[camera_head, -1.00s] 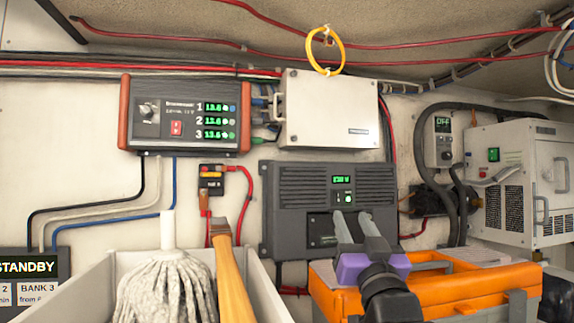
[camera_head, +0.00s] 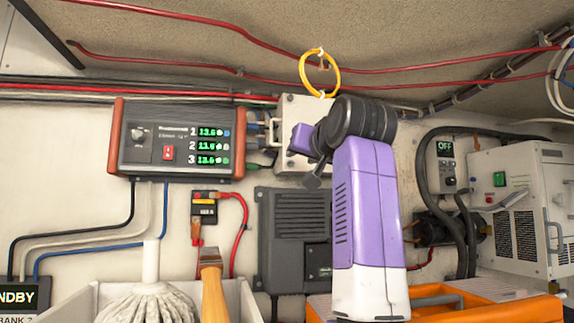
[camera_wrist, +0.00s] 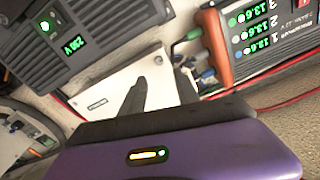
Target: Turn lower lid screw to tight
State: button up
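The white lidded box (camera_head: 294,112) hangs on the wall right of the black and red charger. In the wrist view the box's pale face (camera_wrist: 175,85) with a small label lies beyond my gripper (camera_wrist: 136,92). The dark fingers overlap that face in the picture; contact cannot be judged. The fingers look empty, but their spacing is unclear. In the head view my purple gripper body is in front of the box, partly hidden by my wrist.
The charger (camera_head: 175,138) and its cables are left of the box. A grey inverter (camera_head: 285,240) is below. A yellow cable loop (camera_head: 320,72) hangs just above. An orange case (camera_head: 500,305) and a bin with a mop (camera_head: 150,303) stand in front.

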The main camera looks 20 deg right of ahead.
aim_at(291, 163)
jog(key=shift+w+f+p, duration=0.15)
jog(key=shift+w+p, duration=0.45)
jog(key=shift+w, duration=1.3)
jog(key=shift+w+f+p, duration=0.15)
jog(key=shift+w+p, duration=0.4)
jog(key=shift+w, duration=1.35)
jog(key=shift+a, duration=0.1)
grip_shut()
